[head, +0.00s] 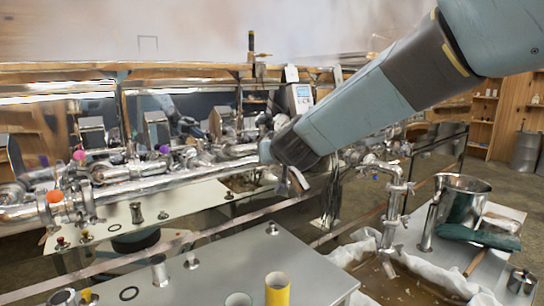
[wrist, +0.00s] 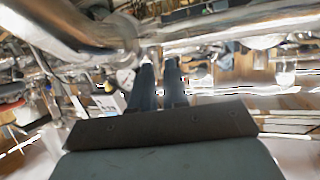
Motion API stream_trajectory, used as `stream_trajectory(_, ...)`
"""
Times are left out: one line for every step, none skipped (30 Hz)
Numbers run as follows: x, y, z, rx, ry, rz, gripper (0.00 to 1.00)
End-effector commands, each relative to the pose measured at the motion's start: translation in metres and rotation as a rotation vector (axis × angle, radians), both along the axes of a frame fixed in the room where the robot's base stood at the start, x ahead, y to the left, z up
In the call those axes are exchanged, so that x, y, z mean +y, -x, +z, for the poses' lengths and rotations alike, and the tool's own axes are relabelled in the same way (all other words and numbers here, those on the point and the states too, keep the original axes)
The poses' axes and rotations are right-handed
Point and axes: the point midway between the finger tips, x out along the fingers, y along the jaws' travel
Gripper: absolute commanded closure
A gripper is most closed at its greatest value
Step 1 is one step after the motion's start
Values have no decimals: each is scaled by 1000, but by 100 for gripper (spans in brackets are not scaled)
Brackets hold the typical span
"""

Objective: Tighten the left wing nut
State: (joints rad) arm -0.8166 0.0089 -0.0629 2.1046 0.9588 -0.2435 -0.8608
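My gripper (wrist: 160,64) shows in the wrist view as two dark fingers with a narrow gap between them; I see nothing held in it. A shiny steel pipe (wrist: 240,38) passes just beyond the fingertips, and I cannot tell if they touch it. I cannot make out a wing nut for certain. A pipe clamp (head: 76,207) sits on the steel pipe at far left, next to an orange knob (head: 54,196), well left of my gripper.
Magenta (head: 79,155) and purple (head: 164,149) knobs sit among the pipes. In front is a metal table (head: 200,270) with a yellow cup (head: 277,289). A steel pot (head: 462,198) and green cloth (head: 478,237) are at right. A lined basin (head: 352,252) lies beside them.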

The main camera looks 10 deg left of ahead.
Motion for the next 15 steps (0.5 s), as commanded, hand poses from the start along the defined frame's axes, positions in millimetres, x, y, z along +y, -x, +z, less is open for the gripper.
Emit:
stream_trajectory(0, 0, 0, 0, 0, 0, 92)
stream_trajectory(0, 0, 0, 0, 0, 0, 95)
stream_trajectory(0, 0, 0, 0, 0, 0, 98)
stream_trajectory(0, 0, 0, 0, 0, 0, 100)
stream_trajectory(0, 0, 0, 0, 0, 0, 100)
stream_trajectory(0, 0, 0, 0, 0, 0, 100)
stream_trajectory(0, 0, 0, 0, 0, 1, 100)
stream_trajectory(0, 0, 0, 0, 0, 0, 100)
stream_trajectory(0, 0, 0, 0, 0, 0, 100)
stream_trajectory(-7, 0, 0, 0, 0, -1, 100)
stream_trajectory(-5, 0, 0, 0, 0, -1, 100)
stream_trajectory(-3, 0, 0, 0, 0, -1, 100)
stream_trajectory(-3, 0, 0, 0, 1, -2, 100)
stream_trajectory(-2, 0, 0, 0, 0, -2, 100)
stream_trajectory(-2, -1, 0, 0, 0, -3, 100)
